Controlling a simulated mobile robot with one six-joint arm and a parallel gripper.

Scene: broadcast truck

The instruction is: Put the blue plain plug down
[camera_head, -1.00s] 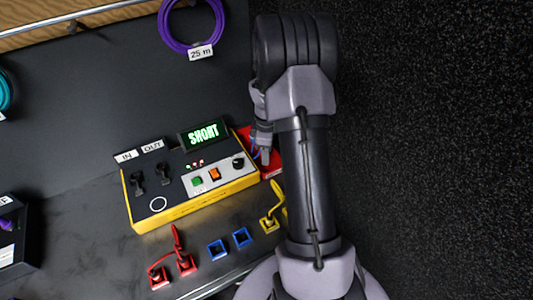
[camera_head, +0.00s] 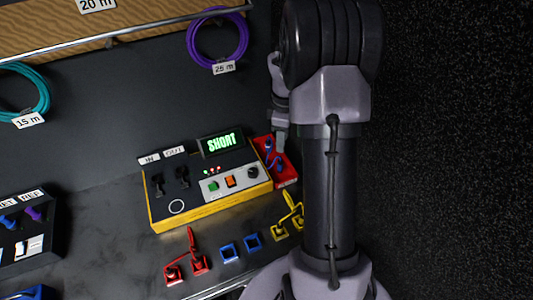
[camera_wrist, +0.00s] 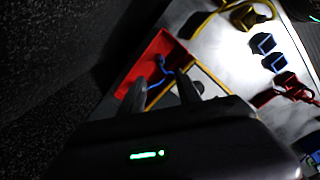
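A blue lead with plug ends (camera_head: 272,155) lies in the red tray (camera_head: 290,174) at the right end of the yellow-edged tester (camera_head: 208,188). Its ends are too small to tell which is the plain plug. In the wrist view, the blue lead (camera_wrist: 165,74) shows in the red tray (camera_wrist: 165,45), beyond my fingers. My gripper (camera_wrist: 162,90) has its two dark fingers apart with a gap between them, and I see nothing clamped. In the head view, my gripper (camera_head: 280,138) is beside the tray's left part, partly hidden by my arm.
The tester display (camera_head: 222,143) reads SHORT. Two blue sockets (camera_head: 241,247), a red lead (camera_head: 190,257) and a yellow lead (camera_head: 290,217) are in front of it. A dark bin (camera_head: 25,235) stands at left.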

